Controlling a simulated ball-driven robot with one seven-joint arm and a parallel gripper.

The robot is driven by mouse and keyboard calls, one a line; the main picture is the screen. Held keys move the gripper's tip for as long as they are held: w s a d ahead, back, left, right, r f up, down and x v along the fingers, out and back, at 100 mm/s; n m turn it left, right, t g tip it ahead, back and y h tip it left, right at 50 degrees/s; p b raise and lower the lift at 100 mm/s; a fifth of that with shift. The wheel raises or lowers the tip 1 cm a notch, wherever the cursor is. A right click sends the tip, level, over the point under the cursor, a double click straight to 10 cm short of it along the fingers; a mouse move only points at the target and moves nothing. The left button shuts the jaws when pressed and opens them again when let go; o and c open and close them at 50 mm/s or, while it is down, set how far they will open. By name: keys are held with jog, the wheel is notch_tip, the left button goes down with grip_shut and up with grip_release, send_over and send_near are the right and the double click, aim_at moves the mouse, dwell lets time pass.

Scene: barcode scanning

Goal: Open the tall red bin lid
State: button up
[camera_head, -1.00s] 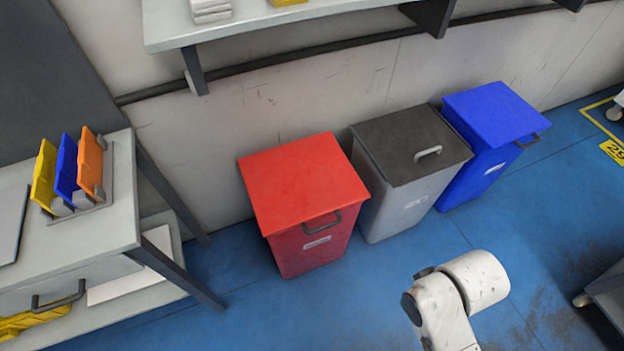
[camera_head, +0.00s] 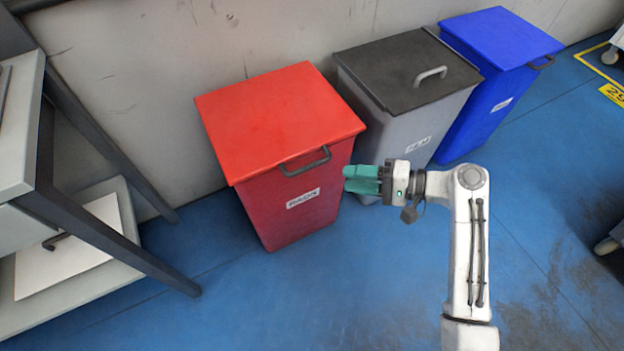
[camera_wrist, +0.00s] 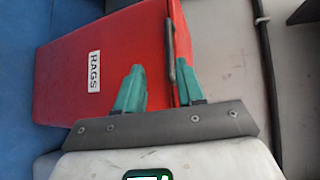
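The tall red bin (camera_head: 285,205) stands against the wall with its flat red lid (camera_head: 280,115) shut. A dark grey handle (camera_head: 306,163) is on the lid's front edge, above a white label. In the wrist view the label reads RAGS (camera_wrist: 94,71), and the handle (camera_wrist: 170,50) lies beyond the fingertips, lined up between them. My gripper (camera_head: 346,179) has teal fingers pointing left, just right of the handle and apart from it. In the wrist view my gripper (camera_wrist: 160,75) is open and empty, with a clear gap between its fingers.
A grey bin (camera_head: 410,130) with a dark lid (camera_head: 405,65) stands close to the right of the red bin, and a blue bin (camera_head: 500,40) beyond it. A grey workbench (camera_head: 95,225) stands at the left. The blue floor in front is clear.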

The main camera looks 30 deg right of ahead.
aim_at(312, 164)
jog(key=shift+m+t+y, duration=0.3)
jog(key=shift+m+t, duration=0.1)
jog(key=b+x, duration=0.1)
jog(key=x, duration=0.2)
jog(key=b+x, duration=0.1)
jog(key=x, duration=0.3)
jog(key=w+d+b+x, duration=0.1)
jog(key=x, duration=0.2)
jog(key=shift+w+a+r, duration=0.15)
jog(key=shift+w+a, duration=0.1)
jog(key=shift+a, duration=0.05)
jog(key=shift+c, duration=0.3)
grip_shut()
